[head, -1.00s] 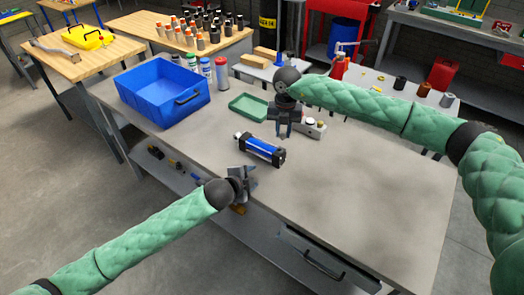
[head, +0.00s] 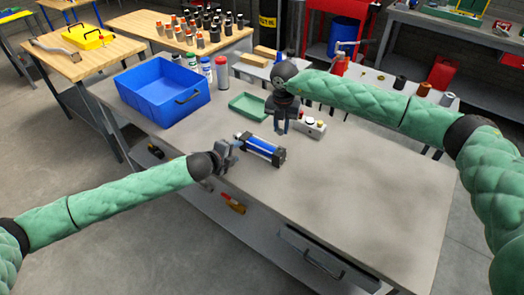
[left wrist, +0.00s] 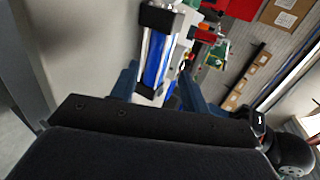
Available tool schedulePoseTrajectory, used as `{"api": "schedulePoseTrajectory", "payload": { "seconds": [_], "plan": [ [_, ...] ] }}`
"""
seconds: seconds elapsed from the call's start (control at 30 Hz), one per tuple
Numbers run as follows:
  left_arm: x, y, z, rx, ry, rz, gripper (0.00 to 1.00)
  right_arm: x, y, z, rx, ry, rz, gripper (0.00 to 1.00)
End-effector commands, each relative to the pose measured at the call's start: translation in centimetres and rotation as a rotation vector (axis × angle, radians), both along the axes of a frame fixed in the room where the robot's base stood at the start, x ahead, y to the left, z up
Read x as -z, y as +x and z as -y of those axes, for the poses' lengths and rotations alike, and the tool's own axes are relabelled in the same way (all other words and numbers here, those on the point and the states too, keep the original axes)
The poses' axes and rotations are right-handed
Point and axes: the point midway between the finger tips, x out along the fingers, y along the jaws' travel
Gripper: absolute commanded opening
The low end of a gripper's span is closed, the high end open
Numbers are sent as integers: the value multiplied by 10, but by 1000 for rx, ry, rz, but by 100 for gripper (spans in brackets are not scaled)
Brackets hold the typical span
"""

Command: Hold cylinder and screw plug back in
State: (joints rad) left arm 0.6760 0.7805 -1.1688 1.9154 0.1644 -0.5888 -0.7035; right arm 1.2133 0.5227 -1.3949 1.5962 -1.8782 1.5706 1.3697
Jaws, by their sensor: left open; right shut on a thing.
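The cylinder (head: 262,150), a blue barrel with black end caps and silver rods, lies on the grey workbench. It also shows in the left wrist view (left wrist: 157,60), between and beyond the fingers. My left gripper (head: 235,147) is open beside the cylinder's left side, close to the bench's front edge; whether it touches the cylinder cannot be told. Its two fingers also show in the left wrist view (left wrist: 160,78). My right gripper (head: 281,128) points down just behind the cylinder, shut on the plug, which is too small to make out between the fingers.
A blue bin (head: 160,95) stands at the bench's back left, with several bottles (head: 206,70) behind it. A green tray (head: 248,106) and a grey box with a red button (head: 311,127) lie near my right gripper. The right part of the bench (head: 370,180) is clear.

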Motion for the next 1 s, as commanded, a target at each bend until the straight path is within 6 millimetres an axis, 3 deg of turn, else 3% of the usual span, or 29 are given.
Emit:
{"api": "schedulePoseTrajectory", "payload": {
  "seconds": [0.27,1.0],
  "plan": [
    [5,7,5,0,-1,0,46,0,0,0,0,0,0,0],
    [51,83,55,0,0,-1,46,0,0,0,0,0,0,0]
  ]
}}
